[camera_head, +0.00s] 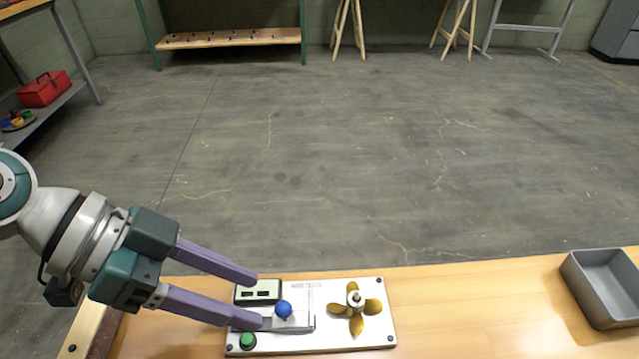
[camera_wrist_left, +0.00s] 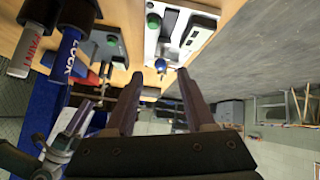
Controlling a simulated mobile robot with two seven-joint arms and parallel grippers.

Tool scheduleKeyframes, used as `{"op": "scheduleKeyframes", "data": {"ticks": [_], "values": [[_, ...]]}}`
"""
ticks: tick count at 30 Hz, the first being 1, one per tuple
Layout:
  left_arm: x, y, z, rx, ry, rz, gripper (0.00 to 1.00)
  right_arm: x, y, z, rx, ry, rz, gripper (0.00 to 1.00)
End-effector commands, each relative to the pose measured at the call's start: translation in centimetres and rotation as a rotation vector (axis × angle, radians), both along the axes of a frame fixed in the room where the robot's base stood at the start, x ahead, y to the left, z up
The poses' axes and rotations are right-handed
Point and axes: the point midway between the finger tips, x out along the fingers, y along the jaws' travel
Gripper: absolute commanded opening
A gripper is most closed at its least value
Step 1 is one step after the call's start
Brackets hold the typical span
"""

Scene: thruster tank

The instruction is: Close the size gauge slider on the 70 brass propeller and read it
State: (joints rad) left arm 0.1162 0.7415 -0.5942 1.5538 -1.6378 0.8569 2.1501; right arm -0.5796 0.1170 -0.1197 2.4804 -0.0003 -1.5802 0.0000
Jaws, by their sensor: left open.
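The size gauge is a white plate (camera_head: 375,338) on the wooden bench, with a grey slider (camera_head: 306,322) carrying a blue ball knob (camera_head: 284,309). The brass propeller (camera_head: 371,307) sits at the plate's right end, and the slider is apart from it. A display box (camera_head: 257,285) stands at the plate's back left; I cannot read a value. A green button (camera_head: 247,341) is at its front left. My left gripper (camera_head: 258,301) is open and empty, its purple fingertips just left of the knob. The left wrist view shows the knob (camera_wrist_left: 161,65) between and beyond the tips. My right gripper is out of view.
A grey open bin (camera_head: 590,295) stands at the bench's right end; bare wood lies between it and the gauge.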

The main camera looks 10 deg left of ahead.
Motion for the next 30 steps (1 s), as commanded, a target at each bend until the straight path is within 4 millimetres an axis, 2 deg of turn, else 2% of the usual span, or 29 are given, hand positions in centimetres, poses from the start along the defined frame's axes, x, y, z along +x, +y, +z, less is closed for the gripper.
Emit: {"op": "scheduleKeyframes", "data": {"ticks": [3,9,21,30], "values": [[0.6,-1.8,-2.0,-0.005,-0.002,0.0,0.54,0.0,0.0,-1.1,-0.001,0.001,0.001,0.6],[1.1,-3.8,-3.9,-0.004,-0.001,0.0,0.54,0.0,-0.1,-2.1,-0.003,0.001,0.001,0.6],[1.3,-4.4,-4.3,-0.002,-0.003,0.001,0.54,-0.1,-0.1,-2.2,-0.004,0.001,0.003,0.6],[1.3,-4.4,-4.3,-0.003,-0.002,0.0,0.2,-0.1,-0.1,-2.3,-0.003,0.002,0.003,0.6]]}}
